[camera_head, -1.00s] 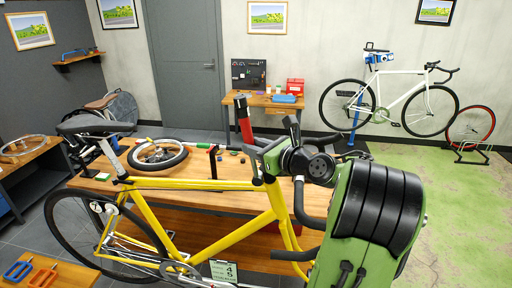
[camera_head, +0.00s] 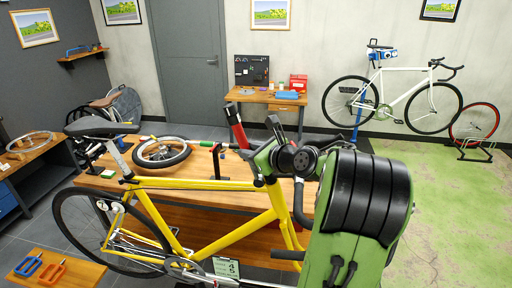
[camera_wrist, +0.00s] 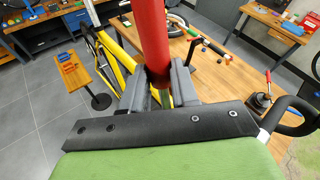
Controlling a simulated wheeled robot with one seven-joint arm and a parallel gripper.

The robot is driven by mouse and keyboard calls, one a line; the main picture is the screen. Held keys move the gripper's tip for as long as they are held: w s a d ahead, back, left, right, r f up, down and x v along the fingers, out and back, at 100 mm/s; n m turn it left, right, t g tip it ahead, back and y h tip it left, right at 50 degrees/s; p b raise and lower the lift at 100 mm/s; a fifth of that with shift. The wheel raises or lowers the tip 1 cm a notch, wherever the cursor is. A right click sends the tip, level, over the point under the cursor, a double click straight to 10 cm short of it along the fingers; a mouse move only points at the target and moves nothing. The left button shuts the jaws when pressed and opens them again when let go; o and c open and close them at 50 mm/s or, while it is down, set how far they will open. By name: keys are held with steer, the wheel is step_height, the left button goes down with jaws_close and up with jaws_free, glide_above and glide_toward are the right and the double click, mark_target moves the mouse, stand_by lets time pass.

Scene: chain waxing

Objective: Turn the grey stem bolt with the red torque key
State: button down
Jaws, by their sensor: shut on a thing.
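The red torque key (camera_head: 236,128) is a thick red bar, tilted, beside the bike's front end in the head view. In the wrist view the key (camera_wrist: 152,38) rises between the jaws. My gripper (camera_wrist: 160,88) is shut on it. In the head view my gripper (camera_head: 258,150) is partly hidden by my green and black arm. The yellow bike (camera_head: 230,233) stands in front of the bench, with black handlebars (camera_head: 298,205) partly behind my arm. I cannot make out the grey stem bolt, or whether the key touches it.
A wooden bench (camera_head: 125,184) behind the bike holds a loose wheel (camera_head: 161,153) and small tools. A small wooden stand (camera_head: 82,270) with blue and orange tools is at lower left. A white bike (camera_head: 400,98) stands at the back right. Green floor at right is mostly clear.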

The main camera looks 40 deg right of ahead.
steer(key=shift+w+a+f+g, duration=0.25)
steer(key=shift+a+f+g, duration=0.05)
steer(key=shift+a, duration=0.1)
steer(key=shift+w+a+f+n+g, duration=0.25)
steer(key=shift+w+a+n+g, duration=0.1)
steer(key=shift+w+a+g, duration=0.2)
steer(key=shift+w+a+f+n+g, duration=0.25)
steer(key=shift+w+a+n+g, duration=0.15)
steer(key=shift+w, duration=0.2)
steer(key=shift+d, duration=0.1)
steer(key=shift+w+a+f+n+g+h, duration=0.45)
steer(key=shift+w+a+f+g+h, duration=0.3)
steer(key=shift+w+g, duration=0.3)
